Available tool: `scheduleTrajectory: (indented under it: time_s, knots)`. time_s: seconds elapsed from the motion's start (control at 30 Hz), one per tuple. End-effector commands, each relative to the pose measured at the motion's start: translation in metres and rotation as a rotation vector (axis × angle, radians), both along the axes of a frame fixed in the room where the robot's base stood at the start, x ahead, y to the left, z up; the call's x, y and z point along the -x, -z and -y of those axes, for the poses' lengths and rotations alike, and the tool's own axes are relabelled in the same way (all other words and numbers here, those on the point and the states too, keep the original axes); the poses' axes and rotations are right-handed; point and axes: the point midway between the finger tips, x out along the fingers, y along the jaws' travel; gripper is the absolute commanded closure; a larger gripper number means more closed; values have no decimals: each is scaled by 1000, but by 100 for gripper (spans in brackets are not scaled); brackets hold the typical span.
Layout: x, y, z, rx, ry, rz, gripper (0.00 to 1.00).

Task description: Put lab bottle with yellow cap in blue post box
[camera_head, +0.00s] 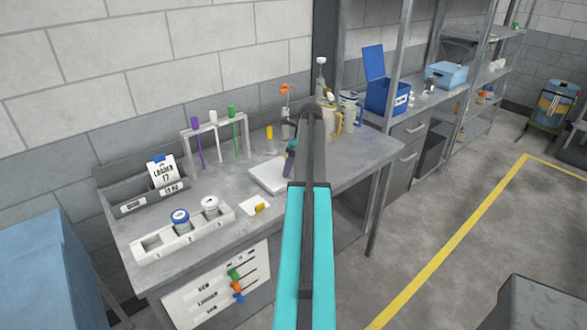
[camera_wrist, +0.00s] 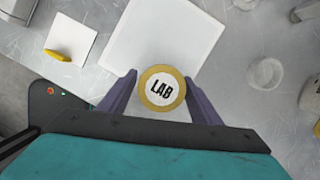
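The lab bottle with yellow cap (camera_wrist: 162,89) shows from above in the wrist view, with a yellow rim around a white top marked LAB. My gripper (camera_wrist: 162,78) has one purple finger on each side of the cap. The fingers sit very near its edges, and I cannot tell whether they press on the bottle. In the head view my gripper (camera_head: 290,160) is over the bench, and my arm hides the bottle there. The blue post box (camera_head: 386,97), with its lid raised, stands on the bench further back to the right.
A flat white plate (camera_head: 264,177) lies by my gripper. A white rack (camera_head: 182,238) holds jars at the front left. A tube stand (camera_head: 216,140) and a small yellow-topped item (camera_head: 269,140) are behind. Jugs (camera_head: 349,107) stand between my gripper and the box. A light blue bin (camera_head: 446,75) is farther right.

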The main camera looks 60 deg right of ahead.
Motion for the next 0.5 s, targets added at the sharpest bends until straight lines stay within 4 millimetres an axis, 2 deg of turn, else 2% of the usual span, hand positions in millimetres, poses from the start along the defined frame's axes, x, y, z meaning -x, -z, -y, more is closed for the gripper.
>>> scheduleTrajectory:
  time_s: [0.03,0.2,0.33,0.37,0.5]
  knots:
    - [0,0,0,0,0,0,49]
    - [0,0,0,0,0,0,77]
    - [0,0,0,0,1,0,80]
    - [0,0,0,0,1,0,83]
    - [1,0,0,0,1,0,84]
